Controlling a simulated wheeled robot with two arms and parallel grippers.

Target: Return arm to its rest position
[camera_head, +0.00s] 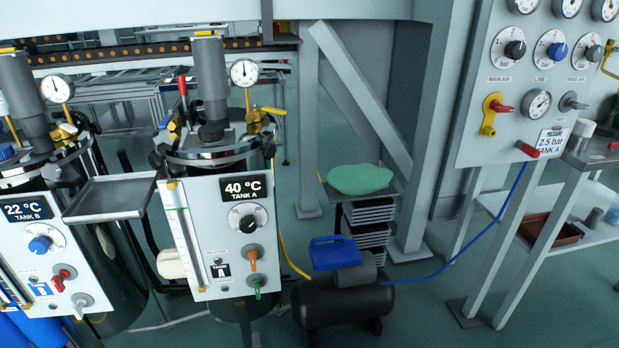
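Neither of my grippers shows in the head view, and I cannot make out either of my arms. The panel of tank A (215,215) faces me left of centre, with a 40 °C display (246,187), a black knob (248,224), and orange and green valve handles below. The panel of tank B (15,240) is cut off at the left edge and reads 22 °C, with a blue knob (40,244). The wall panel (520,90) at upper right carries gauges, a black knob and a blue knob.
A grey tray (110,199) juts out between the tank panels. A black compressor (343,303) stands on the floor, with a blue hose (460,255) running right. A stand with a green pad (360,179) is behind it. A shelf frame (545,232) stands right. Floor at lower centre right is clear.

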